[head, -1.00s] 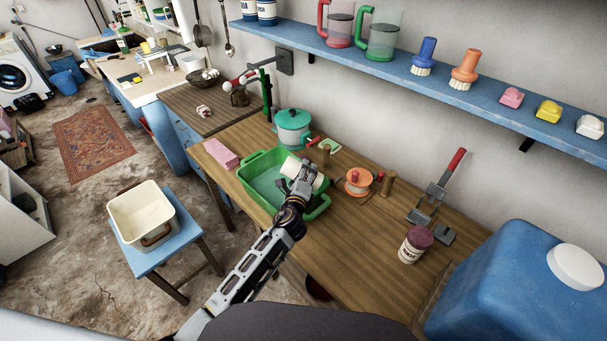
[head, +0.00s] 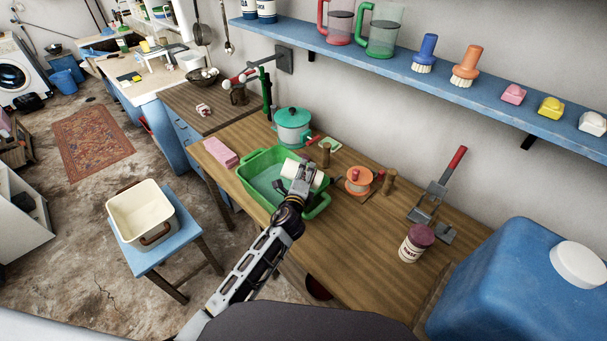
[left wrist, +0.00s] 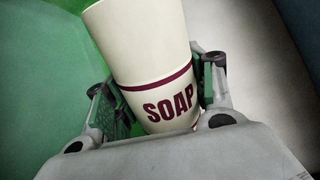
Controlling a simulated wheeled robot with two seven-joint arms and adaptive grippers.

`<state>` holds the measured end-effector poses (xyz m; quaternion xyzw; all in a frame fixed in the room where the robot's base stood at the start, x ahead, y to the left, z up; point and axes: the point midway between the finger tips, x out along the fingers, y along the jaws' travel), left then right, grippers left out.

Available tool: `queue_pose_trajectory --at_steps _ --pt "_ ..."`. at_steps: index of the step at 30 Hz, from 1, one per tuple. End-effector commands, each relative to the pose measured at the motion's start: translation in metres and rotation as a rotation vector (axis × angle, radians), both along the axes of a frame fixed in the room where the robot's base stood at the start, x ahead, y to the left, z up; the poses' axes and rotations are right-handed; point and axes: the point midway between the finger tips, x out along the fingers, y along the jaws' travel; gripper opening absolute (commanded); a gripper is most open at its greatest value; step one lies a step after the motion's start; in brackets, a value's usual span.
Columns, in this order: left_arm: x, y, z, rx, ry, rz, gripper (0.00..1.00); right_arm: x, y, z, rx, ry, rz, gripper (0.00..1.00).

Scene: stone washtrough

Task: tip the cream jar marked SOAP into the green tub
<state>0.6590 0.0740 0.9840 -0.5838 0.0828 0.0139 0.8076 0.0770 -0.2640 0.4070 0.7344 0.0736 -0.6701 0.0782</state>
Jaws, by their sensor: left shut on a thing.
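The cream jar marked SOAP (left wrist: 155,70) is between the fingers of my left gripper (left wrist: 158,95), which is shut on it. In the head view the jar (head: 291,168) is held tilted over the green tub (head: 318,209), its far end pointing left. My left gripper (head: 301,180) hides part of the jar and of the tub's right side. The tub stands on the wooden counter, with a paler green inside. The jar's mouth and anything coming out of it cannot be made out. My right gripper is not in view.
A teal lidded pot (head: 293,127) stands behind the tub, and a pink block (head: 220,152) lies to its left. An orange spool (head: 358,181) and a jar with a purple lid (head: 416,243) are to the right. A blue shelf (head: 400,68) runs above.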

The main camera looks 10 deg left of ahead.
Motion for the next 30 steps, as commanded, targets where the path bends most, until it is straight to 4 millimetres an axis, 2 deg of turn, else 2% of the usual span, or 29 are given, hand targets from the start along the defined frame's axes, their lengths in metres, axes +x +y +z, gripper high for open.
queue_pose_trajectory --at_steps 8,18,30 --pt "0.000 0.000 -0.001 -0.025 0.002 0.001 0.26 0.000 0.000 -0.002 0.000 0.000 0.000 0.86" --pt "0.001 0.002 -0.009 -0.171 0.019 -0.001 0.26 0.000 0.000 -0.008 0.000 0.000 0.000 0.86" --pt "0.001 0.002 -0.009 -0.179 0.020 0.000 0.26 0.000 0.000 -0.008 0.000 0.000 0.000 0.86"
